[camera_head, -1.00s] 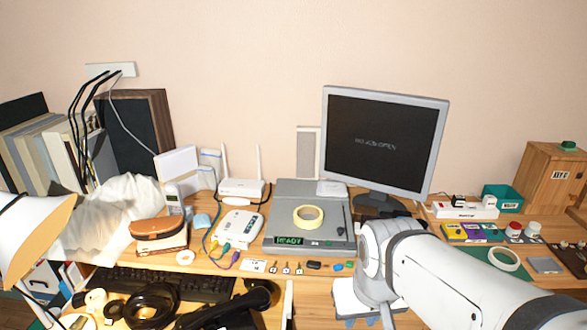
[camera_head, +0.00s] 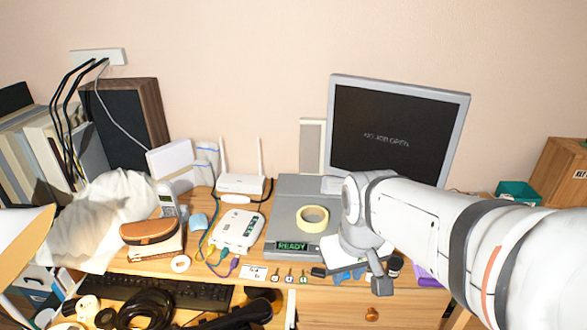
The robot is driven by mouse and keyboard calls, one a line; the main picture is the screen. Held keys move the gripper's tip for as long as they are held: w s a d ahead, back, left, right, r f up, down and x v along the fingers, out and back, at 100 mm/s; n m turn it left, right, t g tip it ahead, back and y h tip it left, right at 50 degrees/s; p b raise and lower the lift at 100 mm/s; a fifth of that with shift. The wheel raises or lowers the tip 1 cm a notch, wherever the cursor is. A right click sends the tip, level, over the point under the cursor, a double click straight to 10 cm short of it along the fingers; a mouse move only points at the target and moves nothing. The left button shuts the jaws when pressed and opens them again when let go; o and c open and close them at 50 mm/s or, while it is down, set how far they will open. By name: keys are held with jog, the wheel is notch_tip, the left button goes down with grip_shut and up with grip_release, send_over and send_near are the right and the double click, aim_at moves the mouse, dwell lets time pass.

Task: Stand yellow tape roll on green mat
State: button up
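The yellow tape roll (camera_head: 313,228) lies flat on the grey scale-like device (camera_head: 287,222) with a READY display, left of my wrist. My gripper (camera_head: 352,274) is just right of and in front of that device, pointing down over the desk's front part. It is apart from the tape roll. Its fingers are small and partly covered by my wrist, so I cannot tell how far apart they are. I see nothing clearly held. The green mat is not visible now; my arm covers the right part of the desk.
The monitor (camera_head: 394,134) stands behind my arm. A white router (camera_head: 241,185) and white box (camera_head: 237,229) with cables are left of the grey device. Small keys and tags lie before it. A keyboard (camera_head: 172,292) is at front left. A green box (camera_head: 518,193) is at the right.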

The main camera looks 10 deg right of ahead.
jog(key=w+r+n+g+p, duration=0.15)
jog(key=w+n+p, duration=0.45)
jog(key=w, duration=1.2)
jog(key=w+f+n+p, duration=0.1)
jog(key=w+f+n, duration=0.1)
jog(key=w, duration=0.3)
jog(key=w+f+n+p, duration=0.1)
jog(key=w+f+n, duration=0.2)
jog(key=w+f, duration=0.1)
jog(key=w+f+n+g+p, duration=0.1)
jog(key=w+f+n, duration=0.2)
jog(key=w, duration=0.3)
jog(key=shift+w+a+f, duration=0.1)
jog(key=shift+f, duration=0.5)
notch_tip(320, 180, down, 9)
jog(key=b, duration=0.5)
jog(key=shift+r, duration=0.15)
jog(key=shift+r, duration=0.1)
jog(key=shift+c, duration=0.2)
jog(key=c, duration=0.5)
